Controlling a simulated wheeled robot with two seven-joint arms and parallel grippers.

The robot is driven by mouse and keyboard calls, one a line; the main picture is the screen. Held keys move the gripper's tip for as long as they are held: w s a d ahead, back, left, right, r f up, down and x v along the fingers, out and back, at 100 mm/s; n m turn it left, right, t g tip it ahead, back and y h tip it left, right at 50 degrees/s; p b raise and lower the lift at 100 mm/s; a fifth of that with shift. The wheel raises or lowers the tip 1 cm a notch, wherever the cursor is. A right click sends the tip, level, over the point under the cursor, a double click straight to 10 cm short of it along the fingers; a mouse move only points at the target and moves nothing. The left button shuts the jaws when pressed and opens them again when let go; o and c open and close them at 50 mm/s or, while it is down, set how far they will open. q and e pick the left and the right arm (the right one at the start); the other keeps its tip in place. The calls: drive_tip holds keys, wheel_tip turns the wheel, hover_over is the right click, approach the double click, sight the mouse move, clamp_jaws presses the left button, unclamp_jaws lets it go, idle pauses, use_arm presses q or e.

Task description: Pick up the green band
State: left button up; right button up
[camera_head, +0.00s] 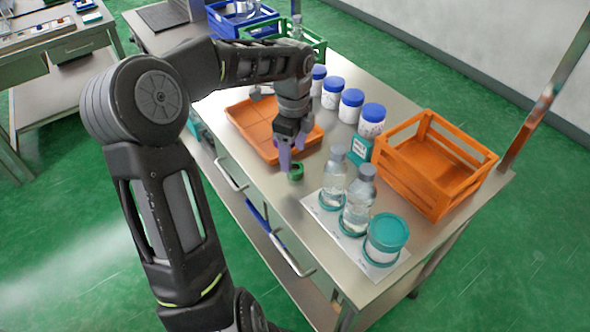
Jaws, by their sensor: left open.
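The green band (296,172) is a small ring lying on the metal tabletop, near the front edge and just in front of the orange tray. My left gripper (289,160) points down above and slightly left of the band, with its purple fingers close to it. The gripper is open, and I see nothing held in it. Whether a finger touches the band cannot be told from this view. My right gripper is not in view.
An orange tray (243,118) lies behind the gripper. Two clear bottles (357,205) and a teal-lidded jar (386,240) stand on a white mat to the right. An orange crate (432,165) stands at the right, and several blue-lidded jars (351,105) line the back.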

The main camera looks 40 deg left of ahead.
sight(293, 164)
use_arm(q)
wheel_tip(293, 164, down, 5)
drive_tip(key=shift+r+p, duration=0.1)
drive_tip(key=shift+p, duration=0.2)
drive_tip(key=shift+c, duration=0.4)
drive_tip(key=c, duration=1.3)
